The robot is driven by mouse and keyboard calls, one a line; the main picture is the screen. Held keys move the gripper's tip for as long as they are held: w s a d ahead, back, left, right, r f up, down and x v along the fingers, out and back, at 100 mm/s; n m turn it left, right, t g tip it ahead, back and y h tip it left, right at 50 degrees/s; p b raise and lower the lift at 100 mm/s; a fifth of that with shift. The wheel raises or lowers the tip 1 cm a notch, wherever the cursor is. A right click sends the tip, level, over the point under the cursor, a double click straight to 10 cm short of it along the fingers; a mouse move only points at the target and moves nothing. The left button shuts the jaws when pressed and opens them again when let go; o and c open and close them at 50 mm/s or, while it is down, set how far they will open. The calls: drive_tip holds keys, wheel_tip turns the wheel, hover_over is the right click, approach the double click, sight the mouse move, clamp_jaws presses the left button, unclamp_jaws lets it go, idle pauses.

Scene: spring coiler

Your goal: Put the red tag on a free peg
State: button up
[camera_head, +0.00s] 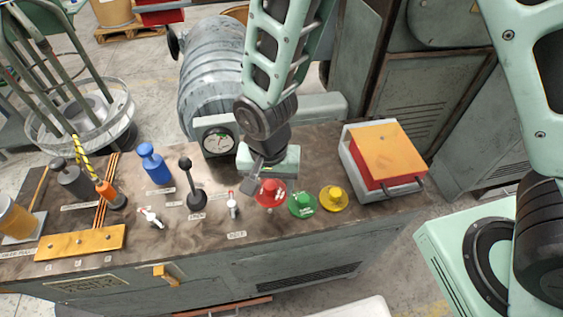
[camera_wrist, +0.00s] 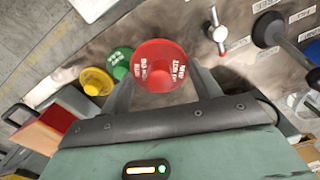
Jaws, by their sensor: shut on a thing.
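The red tag (camera_head: 270,193) is a round red piece with white lettering, at the front middle of the bench. My gripper (camera_wrist: 160,88) is shut on it; the grey fingers lie on either side of it in the wrist view, where the tag (camera_wrist: 158,62) looks large and near. I cannot tell whether it touches the bench top. A green tag (camera_head: 302,205) and a yellow tag (camera_head: 333,198) are to its right. An orange-yellow bar (camera_head: 105,239) with a few small studs lies at the front left; I cannot tell surely whether these are the pegs.
Between the bar and my gripper stand a small red-handled valve (camera_head: 151,216), a black-knobbed lever (camera_head: 194,190), a blue knob (camera_head: 154,165) and another small valve (camera_head: 233,205). A gauge (camera_head: 217,140) stands behind. A red and orange box (camera_head: 385,158) sits at the right.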

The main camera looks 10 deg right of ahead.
sight(270, 209)
drive_tip(key=shift+s+a+f, duration=0.1)
drive_tip(key=shift+a+f, duration=0.15)
drive_tip(key=shift+f, duration=0.05)
wheel_tip(270, 209, down, 5)
drive_tip(key=b, duration=0.4)
drive_tip(key=shift+r+b, duration=0.1)
drive_tip(key=shift+b, duration=0.2)
drive_tip(key=shift+f, duration=0.5)
drive_tip(key=shift+f+b, duration=0.3)
drive_tip(key=shift+f, duration=0.05)
idle(0.9)
drive_tip(key=shift+r, duration=0.1)
